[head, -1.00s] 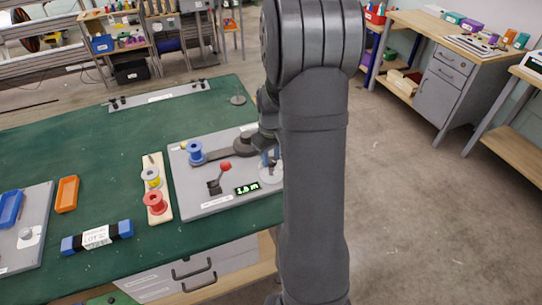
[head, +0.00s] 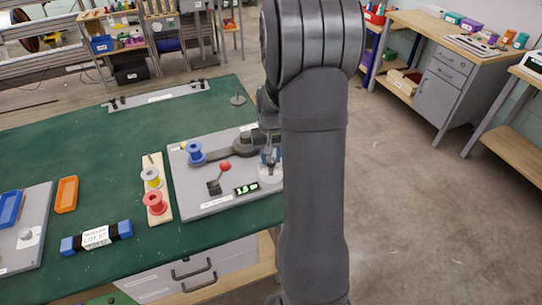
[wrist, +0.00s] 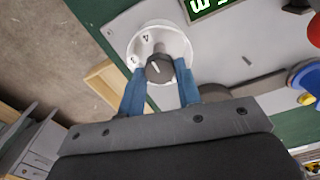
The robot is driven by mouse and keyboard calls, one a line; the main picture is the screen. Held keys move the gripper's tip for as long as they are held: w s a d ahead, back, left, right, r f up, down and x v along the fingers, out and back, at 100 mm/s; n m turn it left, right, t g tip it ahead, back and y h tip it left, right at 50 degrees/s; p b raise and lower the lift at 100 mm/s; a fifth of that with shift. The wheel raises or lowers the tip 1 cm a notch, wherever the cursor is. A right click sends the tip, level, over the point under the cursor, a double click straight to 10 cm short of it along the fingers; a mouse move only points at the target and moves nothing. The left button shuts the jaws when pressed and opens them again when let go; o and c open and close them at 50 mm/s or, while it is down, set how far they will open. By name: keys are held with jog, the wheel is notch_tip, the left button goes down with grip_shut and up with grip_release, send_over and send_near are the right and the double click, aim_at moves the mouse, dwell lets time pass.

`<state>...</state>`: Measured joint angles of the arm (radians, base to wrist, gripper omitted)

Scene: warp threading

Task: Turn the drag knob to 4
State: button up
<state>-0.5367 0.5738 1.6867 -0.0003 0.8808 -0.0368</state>
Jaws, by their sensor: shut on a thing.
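The drag knob (wrist: 159,69) is a small dark grey knob on a white round dial with printed numerals (wrist: 178,41). A 4 shows near the dial's upper left in the wrist view, with part of another numeral to its lower left. A short pale mark shows on the knob's top. My gripper (wrist: 160,80) has blue fingers on both sides of the knob and is shut on it. In the head view the white dial (head: 270,175) sits at the plate's right side, partly hidden by my arm, with my gripper (head: 269,157) over it.
The grey plate (head: 215,205) also carries a blue spool (head: 195,152), a red-balled lever (head: 225,167) and a green-lit display (head: 246,188). Left of it stands a wooden strip with a yellow spool (head: 151,178) and a red spool (head: 155,203). The green tabletop behind is mostly clear.

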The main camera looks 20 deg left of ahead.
jog(key=o, duration=1)
notch_tip(320, 180, up, 18)
jog(key=shift+f, duration=0.25)
jog(key=shift+f, duration=0.1)
notch_tip(320, 180, down, 17)
jog(key=shift+f, duration=0.15)
dwell(0.6)
